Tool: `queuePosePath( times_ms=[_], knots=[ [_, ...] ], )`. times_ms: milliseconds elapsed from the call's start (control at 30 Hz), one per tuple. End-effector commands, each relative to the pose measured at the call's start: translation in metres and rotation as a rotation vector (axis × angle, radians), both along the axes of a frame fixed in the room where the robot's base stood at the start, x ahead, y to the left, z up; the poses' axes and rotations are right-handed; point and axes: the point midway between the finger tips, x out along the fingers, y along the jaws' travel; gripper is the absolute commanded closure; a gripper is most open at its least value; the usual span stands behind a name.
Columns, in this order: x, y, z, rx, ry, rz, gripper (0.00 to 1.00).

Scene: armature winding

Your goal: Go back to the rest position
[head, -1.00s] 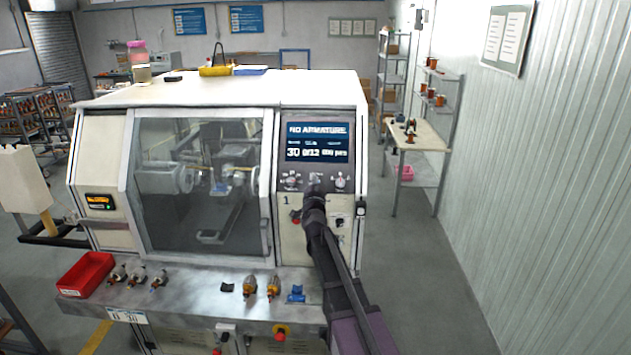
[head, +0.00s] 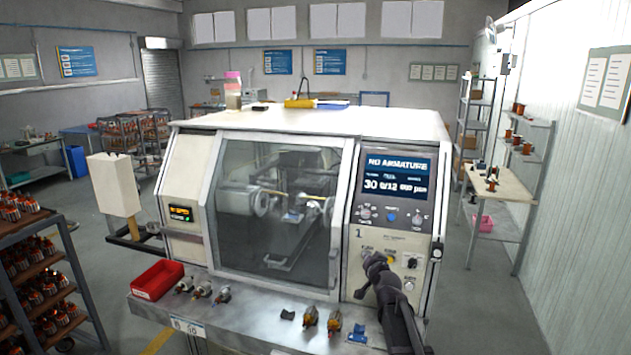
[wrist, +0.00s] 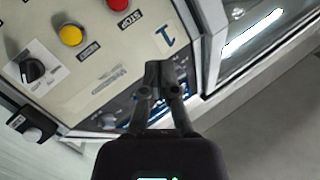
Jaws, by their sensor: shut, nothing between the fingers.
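My gripper (head: 372,262) is in front of the lower control panel (head: 372,236) of the winding machine, below its screen (head: 395,178). The wrist view shows my gripper (wrist: 160,70) with its fingertips together and nothing between them. It is pointed across the panel, rolled relative to it, and appears apart from the surface. A yellow button (wrist: 70,35), a red stop button (wrist: 118,3) and a black knob (wrist: 32,70) show there. The screen reads "NO ARMATURE". The machine door (head: 275,205) is closed.
The machine's front ledge (head: 255,318) holds a red bin (head: 157,280), several armatures (head: 334,320) and a blue fixture (head: 357,333). A rack of armatures (head: 35,270) stands at the left. The aisle (head: 490,290) right of the machine is clear.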

Motion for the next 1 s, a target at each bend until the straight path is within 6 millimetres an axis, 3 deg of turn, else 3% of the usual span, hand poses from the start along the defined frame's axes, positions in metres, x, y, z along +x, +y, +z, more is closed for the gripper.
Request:
queuePosePath(
  times_ms=[33, 300, 600, 800, 1000],
  knots=[
    [-0.013, 0.006, -0.022, -0.022, 0.050, 0.033, 1.00],
    [-0.073, 0.027, -0.108, -0.139, 0.348, 0.186, 1.00],
    [-0.159, 0.028, -0.195, -0.262, 0.704, 0.296, 1.00],
    [-0.224, 0.017, -0.242, -0.336, 0.956, 0.331, 1.00],
    [-0.283, 0.003, -0.272, -0.394, 1.181, 0.338, 1.00]
  ],
)
